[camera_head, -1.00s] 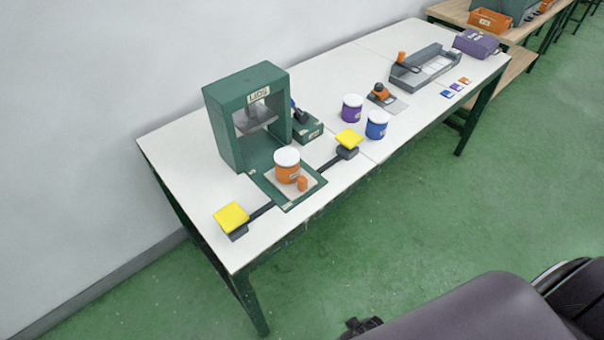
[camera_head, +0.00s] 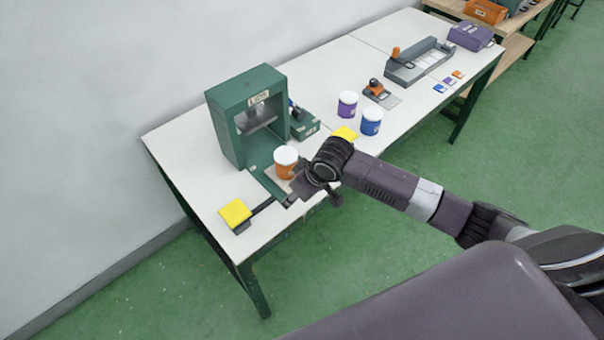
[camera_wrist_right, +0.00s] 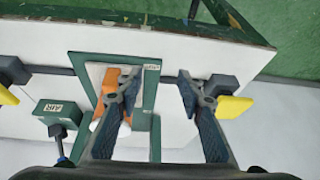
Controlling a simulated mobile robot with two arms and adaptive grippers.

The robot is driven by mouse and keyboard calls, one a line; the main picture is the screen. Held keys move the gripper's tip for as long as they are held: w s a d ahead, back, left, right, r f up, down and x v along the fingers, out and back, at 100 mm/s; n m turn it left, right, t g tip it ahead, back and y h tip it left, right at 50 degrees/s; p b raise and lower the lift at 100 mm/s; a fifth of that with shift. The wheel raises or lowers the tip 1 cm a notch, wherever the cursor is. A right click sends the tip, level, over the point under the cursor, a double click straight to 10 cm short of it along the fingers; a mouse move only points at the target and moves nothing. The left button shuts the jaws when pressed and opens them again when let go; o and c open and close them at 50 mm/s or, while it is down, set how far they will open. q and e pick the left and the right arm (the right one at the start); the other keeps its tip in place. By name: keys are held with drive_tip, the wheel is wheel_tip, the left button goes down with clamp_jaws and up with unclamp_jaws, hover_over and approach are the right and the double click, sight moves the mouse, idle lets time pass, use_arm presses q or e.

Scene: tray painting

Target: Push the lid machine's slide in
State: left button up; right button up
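The green lid machine (camera_head: 222,125) stands upright on the white table, with a "LIDS" label on its front. Its slide (camera_head: 262,183) sticks out of the front, bearing an orange can (camera_head: 285,170) with a white lid. The slide's orange knob, at its outer end, is hidden behind my right gripper in the head view. My right gripper (camera_head: 291,194) is over the slide's outer end. In the right wrist view my right gripper (camera_wrist_right: 160,80) has its fingers apart, with the slide (camera_wrist_right: 146,96) below and the can (camera_wrist_right: 110,82) partly behind the left finger. My left gripper is not in view.
Purple (camera_head: 347,104) and blue (camera_head: 371,121) cans stand to the right. A green "AIR" box (camera_wrist_right: 58,111) is beside the machine.

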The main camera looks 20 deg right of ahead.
drive_tip(key=w+d+r+m, duration=0.1)
drive_tip(key=w+d+r, duration=0.4)
drive_tip(key=d, duration=0.1)
drive_tip(key=shift+h, duration=0.4)
drive_tip(key=shift+s+p+x, duration=0.1)
drive_tip(key=shift+p+x, duration=0.25)
drive_tip(key=shift+x, duration=1.65)
drive_tip(key=shift+s+p+x, duration=0.15)
drive_tip(key=shift+p+x, duration=0.15)
drive_tip(key=shift+x, duration=1.7)
drive_tip(key=shift+d+f, duration=0.1)
drive_tip(key=shift+d, duration=0.05)
clamp_jaws()
